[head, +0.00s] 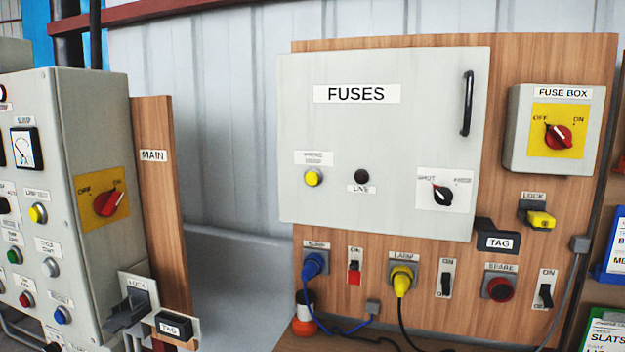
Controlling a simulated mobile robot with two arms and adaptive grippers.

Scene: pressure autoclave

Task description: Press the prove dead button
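A grey cabinet marked FUSES (240,130) hangs on a wooden board, with its door shut. A round yellow button (313,177) sits at the lower left of the door. The small label above the button (313,158) is blurred; it seems to read PROVE DEAD. A dark, unlit lamp marked LIVE (362,176) is to the right of the button. A black rotary knob (442,194) with two marked positions is further right; its pointer is at the upper left. Neither of my grippers is in view, and nothing covers the button.
A fuse box (516,150) with a red OFF/ON switch is at the upper right. Plugs and switches line the board below the cabinet, including a blue plug (315,264) and a yellow plug (402,279). A grey control panel (98,250) stands at the left, beside the MAIN post (153,200).

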